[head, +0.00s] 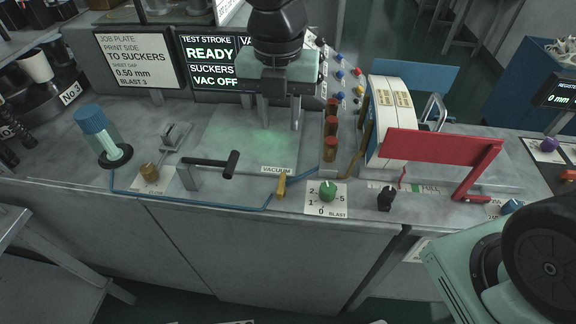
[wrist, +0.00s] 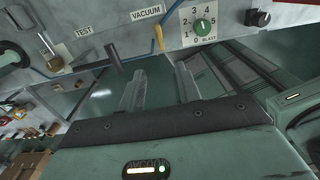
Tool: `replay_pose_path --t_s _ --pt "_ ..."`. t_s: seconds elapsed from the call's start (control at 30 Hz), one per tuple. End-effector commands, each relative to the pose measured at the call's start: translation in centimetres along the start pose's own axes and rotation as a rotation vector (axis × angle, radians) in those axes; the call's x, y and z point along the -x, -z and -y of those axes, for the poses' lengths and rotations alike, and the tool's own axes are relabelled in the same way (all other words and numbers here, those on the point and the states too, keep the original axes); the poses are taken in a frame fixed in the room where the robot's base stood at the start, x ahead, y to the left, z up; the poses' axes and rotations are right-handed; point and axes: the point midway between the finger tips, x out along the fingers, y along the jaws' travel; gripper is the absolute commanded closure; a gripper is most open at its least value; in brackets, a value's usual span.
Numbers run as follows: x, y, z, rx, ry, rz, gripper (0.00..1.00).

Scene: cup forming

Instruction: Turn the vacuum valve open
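The vacuum valve is a small yellow lever (head: 281,186) on the blue pipe near the bench's front edge, beside the VACUUM label (head: 277,170). Its handle stands roughly upright in the head view; I cannot tell its exact angle to the pipe. It also shows in the wrist view (wrist: 159,39), at the top, beyond my fingertips. My gripper (head: 281,125) hangs above the bench behind the valve, fingers down, apart from it. In the wrist view the two fingers (wrist: 160,85) are spread with nothing between them. The screen (head: 210,58) reads READY and VAC OFF.
A black-handled lever (head: 210,162) stands left of the valve. A green BLAST knob (head: 327,191) sits close on its right. Brown-capped cylinders (head: 331,130) rise behind the knob, and a red panel (head: 443,148) stands farther right. The pale plate (head: 225,130) below my gripper looks clear.

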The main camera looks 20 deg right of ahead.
Motion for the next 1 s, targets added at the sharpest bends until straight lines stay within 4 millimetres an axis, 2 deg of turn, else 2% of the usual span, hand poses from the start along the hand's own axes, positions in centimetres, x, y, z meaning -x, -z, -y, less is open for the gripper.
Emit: replay_pose_path --t_s 0.17,0.7,0.83,1.0 --pt "-2.4 0.1 0.1 0.003 0.005 -0.004 0.66" --pt "-13.5 0.2 0.1 0.002 0.004 -0.004 0.66" --pt "-15.4 0.2 0.1 0.001 0.004 -0.003 0.66" --pt "-16.9 0.1 0.1 -0.001 0.002 -0.001 0.66"
